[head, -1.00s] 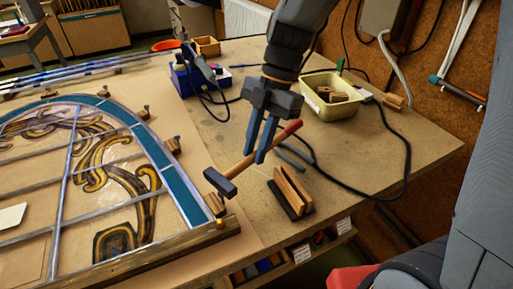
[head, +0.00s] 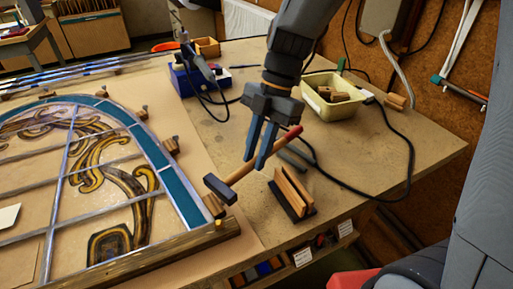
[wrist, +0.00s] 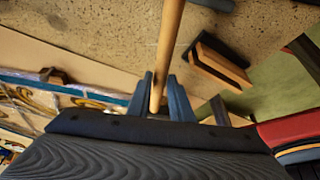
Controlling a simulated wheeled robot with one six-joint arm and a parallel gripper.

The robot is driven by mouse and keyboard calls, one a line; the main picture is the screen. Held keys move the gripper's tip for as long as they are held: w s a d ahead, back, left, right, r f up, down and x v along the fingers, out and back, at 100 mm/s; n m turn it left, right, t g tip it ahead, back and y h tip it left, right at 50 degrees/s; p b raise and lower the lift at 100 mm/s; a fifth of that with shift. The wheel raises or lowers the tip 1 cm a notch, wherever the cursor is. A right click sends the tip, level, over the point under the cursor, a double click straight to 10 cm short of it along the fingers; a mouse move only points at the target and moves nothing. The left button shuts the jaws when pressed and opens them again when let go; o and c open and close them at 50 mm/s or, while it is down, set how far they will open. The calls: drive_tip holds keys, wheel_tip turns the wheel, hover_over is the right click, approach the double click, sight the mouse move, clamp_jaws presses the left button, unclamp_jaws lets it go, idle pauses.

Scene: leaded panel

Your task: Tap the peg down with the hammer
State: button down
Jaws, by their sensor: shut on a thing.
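My gripper (head: 255,163) is shut on the wooden handle of a hammer (head: 238,174). The dark hammer head hangs at the lower left and the red handle end points up to the right. The head is close above a wooden block (head: 214,206) at the near right corner of the leaded panel (head: 180,195). I cannot tell if they touch. Similar blocks, some with a small upright pin, line the panel's edge; which one is the peg is unclear. In the wrist view the handle (wrist: 169,45) runs between the fingers; the head is out of sight.
A dark holder with wooden slats (head: 292,194) stands right of the hammer. A cream tray (head: 335,107) with wood pieces and a blue box (head: 195,80) with a soldering tool stand behind. A black cable crosses the right of the bench. Bare bench lies between.

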drive_tip(key=shift+r+p, duration=1.15)
drive_tip(key=shift+r, duration=0.3)
drive_tip(key=shift+r, duration=0.1)
drive_tip(key=shift+r+p, duration=1.7)
drive_tip(key=shift+r, duration=0.75)
